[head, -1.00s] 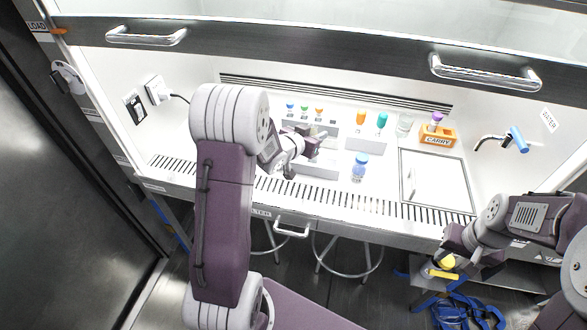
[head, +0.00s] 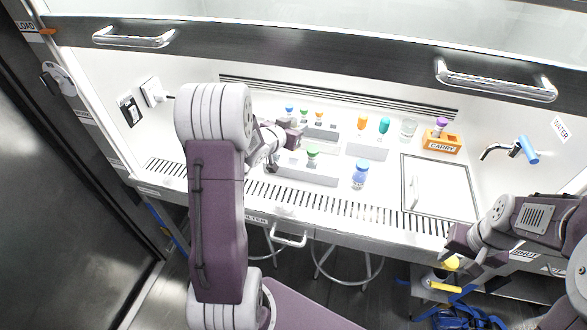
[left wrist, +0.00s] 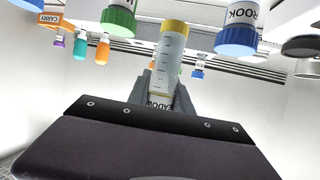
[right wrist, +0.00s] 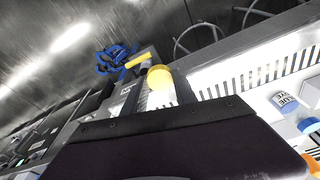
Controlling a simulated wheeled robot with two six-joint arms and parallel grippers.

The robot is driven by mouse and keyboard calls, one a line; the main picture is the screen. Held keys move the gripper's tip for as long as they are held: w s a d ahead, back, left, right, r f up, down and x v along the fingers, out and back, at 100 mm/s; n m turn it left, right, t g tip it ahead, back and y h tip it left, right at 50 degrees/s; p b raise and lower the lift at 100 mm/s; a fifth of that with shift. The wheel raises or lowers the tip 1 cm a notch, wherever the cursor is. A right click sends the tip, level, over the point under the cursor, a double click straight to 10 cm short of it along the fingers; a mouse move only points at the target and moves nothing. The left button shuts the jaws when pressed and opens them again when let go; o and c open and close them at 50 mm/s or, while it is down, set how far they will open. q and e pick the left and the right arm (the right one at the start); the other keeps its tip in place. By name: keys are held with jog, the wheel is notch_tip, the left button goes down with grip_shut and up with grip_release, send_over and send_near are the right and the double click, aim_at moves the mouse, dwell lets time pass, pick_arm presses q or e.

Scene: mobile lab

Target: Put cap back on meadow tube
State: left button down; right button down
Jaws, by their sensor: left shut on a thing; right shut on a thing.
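In the left wrist view, my left gripper (left wrist: 163,90) is shut on the meadow tube (left wrist: 167,62), a clear graduated tube with a partly visible label. It is yellow at its upper end in that picture; its other end is hidden by the gripper. In the head view the left gripper (head: 297,132) is over the bench's left part, and I cannot make out the tube there. My right gripper (right wrist: 157,92) is shut on a round yellow cap (right wrist: 160,76), which also shows in the head view (head: 451,263). It is in front of the bench's front edge, well apart from the tube.
A green-capped tube (head: 312,152) and a blue-capped bottle (head: 360,175) stand near the front. Several capped tubes stand behind. An orange CARRY rack (head: 442,146) holds a purple-capped tube. A tap (head: 512,149) is at right. Blue cables (right wrist: 112,60) lie below.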

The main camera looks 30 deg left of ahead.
aim_at(297, 156)
pick_arm(q)
notch_tip(297, 156, down, 10)
jog(key=b, duration=0.9)
jog(key=shift+f+b, duration=0.25)
jog(key=shift+b, duration=0.1)
jog(key=shift+r, duration=0.25)
jog(key=shift+f, duration=0.2)
jog(key=c, duration=1.1)
grip_release()
jog(key=shift+c, duration=0.2)
jog(key=shift+r, duration=0.15)
jog(key=shift+s+r+p, duration=0.15)
jog(key=shift+r+p, duration=0.05)
jog(key=shift+p, duration=0.1)
jog(key=p+v, duration=0.2)
jog(key=v, duration=0.9)
jog(key=shift+s, duration=0.3)
